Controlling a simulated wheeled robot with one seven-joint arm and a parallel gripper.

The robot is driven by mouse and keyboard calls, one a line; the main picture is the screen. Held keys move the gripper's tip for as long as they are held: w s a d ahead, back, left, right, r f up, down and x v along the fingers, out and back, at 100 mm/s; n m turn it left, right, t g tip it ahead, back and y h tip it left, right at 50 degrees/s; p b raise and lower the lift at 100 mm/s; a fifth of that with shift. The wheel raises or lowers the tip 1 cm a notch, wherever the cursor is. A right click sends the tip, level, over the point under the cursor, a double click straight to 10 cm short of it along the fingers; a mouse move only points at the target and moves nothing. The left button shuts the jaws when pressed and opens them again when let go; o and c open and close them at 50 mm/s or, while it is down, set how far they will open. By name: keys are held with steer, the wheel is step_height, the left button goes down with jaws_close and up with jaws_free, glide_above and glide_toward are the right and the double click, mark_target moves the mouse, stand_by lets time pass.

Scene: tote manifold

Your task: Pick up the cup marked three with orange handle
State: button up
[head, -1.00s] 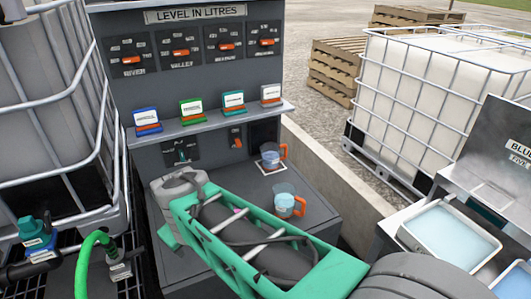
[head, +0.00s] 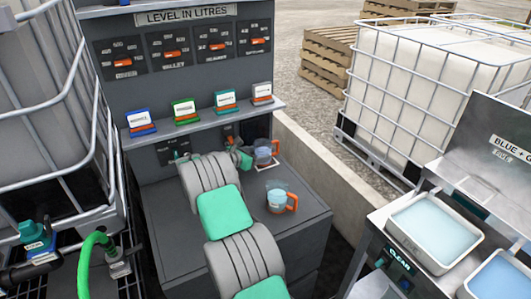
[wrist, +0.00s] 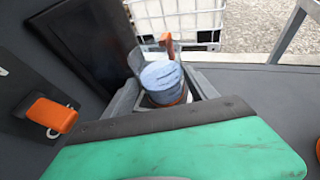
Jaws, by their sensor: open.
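A clear cup with an orange handle and bluish contents (head: 263,148) stands on a white-edged pad at the back of the grey bench. It also shows in the wrist view (wrist: 160,76), between the fingers of my gripper (wrist: 165,92), with its handle on the far side. My gripper is open around or just before this cup; I cannot tell whether the fingers touch it. In the head view my gripper (head: 243,157) is just left of it. A second cup with an orange handle (head: 276,198) stands nearer on the bench. No number is readable on either cup.
An upright panel with a shelf of labelled cards (head: 184,110) rises behind the bench. An orange lever (wrist: 50,113) sticks out from it, left of my gripper. A low concrete wall (head: 320,165) runs along the right.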

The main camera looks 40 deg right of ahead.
steer(key=p+x, duration=0.1)
steer(key=x, duration=0.4)
steer(key=shift+a+f, duration=0.1)
steer(key=c, duration=1.2)
steer(key=shift+c, duration=1.1)
